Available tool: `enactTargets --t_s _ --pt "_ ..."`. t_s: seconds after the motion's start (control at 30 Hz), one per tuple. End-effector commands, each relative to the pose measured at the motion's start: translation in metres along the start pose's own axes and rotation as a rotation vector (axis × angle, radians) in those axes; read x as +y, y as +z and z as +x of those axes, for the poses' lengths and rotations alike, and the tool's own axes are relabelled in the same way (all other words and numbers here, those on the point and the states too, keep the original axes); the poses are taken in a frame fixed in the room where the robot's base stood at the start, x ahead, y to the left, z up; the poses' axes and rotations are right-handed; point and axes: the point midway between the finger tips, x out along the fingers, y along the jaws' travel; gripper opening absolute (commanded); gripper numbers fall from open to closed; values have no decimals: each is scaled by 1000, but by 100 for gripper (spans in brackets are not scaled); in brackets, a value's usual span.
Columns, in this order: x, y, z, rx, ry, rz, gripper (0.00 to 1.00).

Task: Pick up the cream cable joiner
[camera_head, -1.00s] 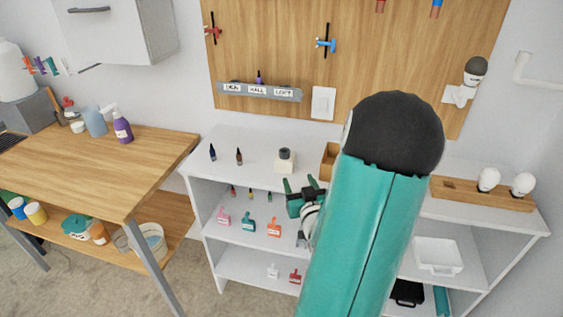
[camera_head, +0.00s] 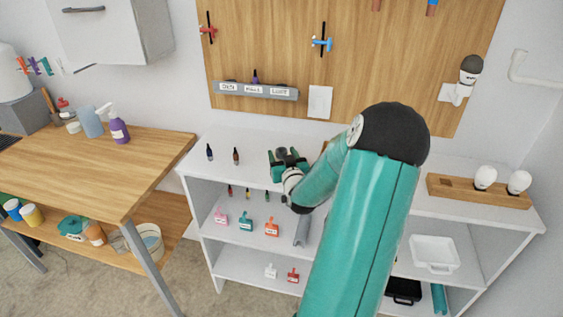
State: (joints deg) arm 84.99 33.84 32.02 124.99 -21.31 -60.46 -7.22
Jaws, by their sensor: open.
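A small cream block with a dark round top (camera_head: 281,151), which seems to be the cable joiner, stands on the white shelf unit's top. Only its dark upper part shows clearly; my gripper hides most of its body. My gripper (camera_head: 286,157), with green fingers, is open and right at the block in the picture, one finger on each side. I cannot tell whether the fingers touch it or how high they are above the shelf top.
Two small dark bottles (camera_head: 223,154) stand left of my gripper on the shelf top (camera_head: 208,172). A wooden holder with white bulbs (camera_head: 450,190) lies at the right. Coloured small items (camera_head: 246,222) stand on the lower shelves.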

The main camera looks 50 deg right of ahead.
Motion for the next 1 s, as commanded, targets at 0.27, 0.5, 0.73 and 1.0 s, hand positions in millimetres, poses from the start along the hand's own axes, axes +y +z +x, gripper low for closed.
enactTargets --t_s 0.27,0.5,0.73,1.0 --pt "0 0 1 0 0 0 43" --pt "0 0 1 1 0 -1 8" --pt "0 -1 0 1 0 -1 8" --pt "0 -19 1 3 0 -4 8"
